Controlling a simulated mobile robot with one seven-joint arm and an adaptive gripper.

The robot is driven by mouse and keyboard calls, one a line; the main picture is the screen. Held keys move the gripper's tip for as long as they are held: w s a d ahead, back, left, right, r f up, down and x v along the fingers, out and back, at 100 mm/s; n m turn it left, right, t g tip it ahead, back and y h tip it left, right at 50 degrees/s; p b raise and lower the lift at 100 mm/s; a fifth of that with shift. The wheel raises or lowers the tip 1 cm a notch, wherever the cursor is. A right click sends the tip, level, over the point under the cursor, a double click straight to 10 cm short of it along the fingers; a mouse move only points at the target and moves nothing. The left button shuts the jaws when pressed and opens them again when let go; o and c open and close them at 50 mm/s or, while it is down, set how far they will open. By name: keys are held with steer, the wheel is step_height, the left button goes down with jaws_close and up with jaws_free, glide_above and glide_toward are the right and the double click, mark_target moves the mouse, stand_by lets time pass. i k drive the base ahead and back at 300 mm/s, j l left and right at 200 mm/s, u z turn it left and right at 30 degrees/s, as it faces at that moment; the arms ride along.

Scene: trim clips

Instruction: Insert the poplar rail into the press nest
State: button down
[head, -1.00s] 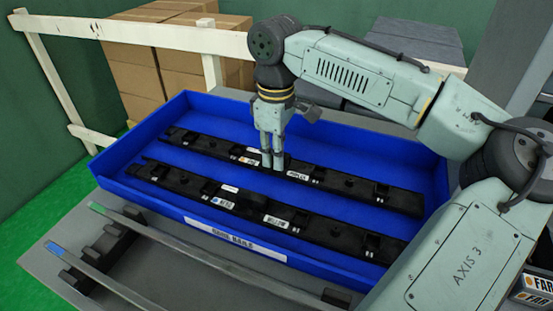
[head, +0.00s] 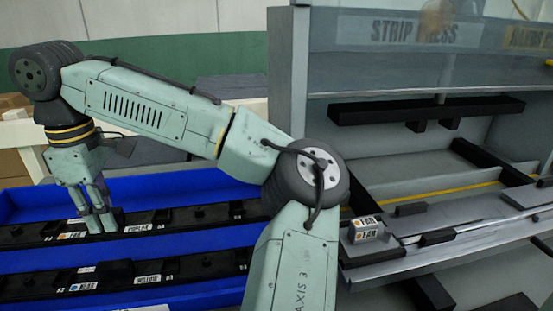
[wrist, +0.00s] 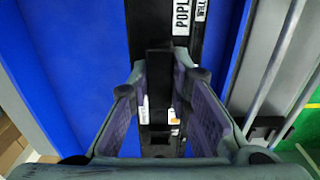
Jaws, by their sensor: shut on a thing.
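The black poplar rail (head: 175,218), with a white POPLAR label, lies in the blue bin (head: 215,182). In the wrist view, both fingers (wrist: 163,115) flank a raised black part of the poplar rail (wrist: 150,15); the exact contact is hard to see. The rail appears still down in the bin. The strip press (head: 430,190) stands at the right, with an open bay and a dark upper bar. I cannot tell exactly which part is the nest.
A second black rail, labelled WILLOW (head: 205,264), lies parallel in front. Small FAR-labelled boxes (head: 365,229) sit at the press's front left. Dark blocks (head: 437,237) and ledges line the press front. My arm crosses between bin and press.

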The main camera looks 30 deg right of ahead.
mark_target(500, 209)
steer(key=k+j, duration=0.25)
steer(key=k, duration=0.15)
steer(key=k+j+z, duration=0.1)
steer(key=k+j, duration=0.15)
steer(key=k, duration=0.15)
steer(key=k+j, duration=0.25)
steer(key=k, duration=0.15)
steer(key=z, duration=0.4)
steer(key=l+z, duration=0.15)
steer(key=z, duration=0.65)
steer(key=i+l, duration=0.95)
steer(key=i, duration=0.25)
steer(key=l+z, duration=0.05)
